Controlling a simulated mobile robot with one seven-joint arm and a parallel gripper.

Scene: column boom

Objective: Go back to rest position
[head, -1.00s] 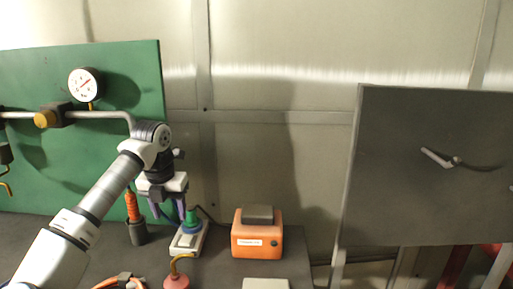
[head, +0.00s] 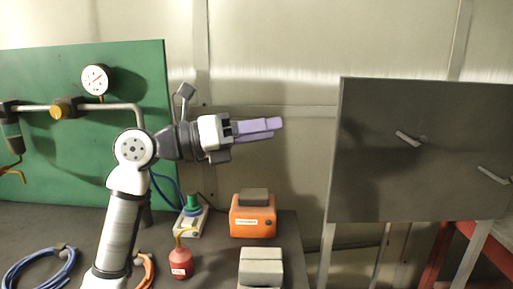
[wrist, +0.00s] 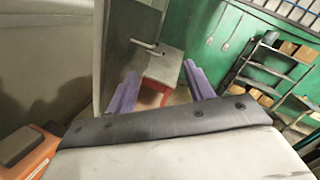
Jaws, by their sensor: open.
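My gripper (head: 280,128) is raised above the bench in the head view. Its purple fingers point to the right, level and empty. In the wrist view the two purple fingers of my gripper (wrist: 160,90) stand apart with nothing between them. The gripper is above and apart from the orange box (head: 253,217) and the green-topped device (head: 192,212) on the bench.
A red oil can (head: 180,263), a grey block (head: 261,268) and a blue coiled cable (head: 40,268) are on the dark bench. A green panel (head: 60,170) with a gauge (head: 95,79) stands behind. A grey board (head: 420,180) stands at right.

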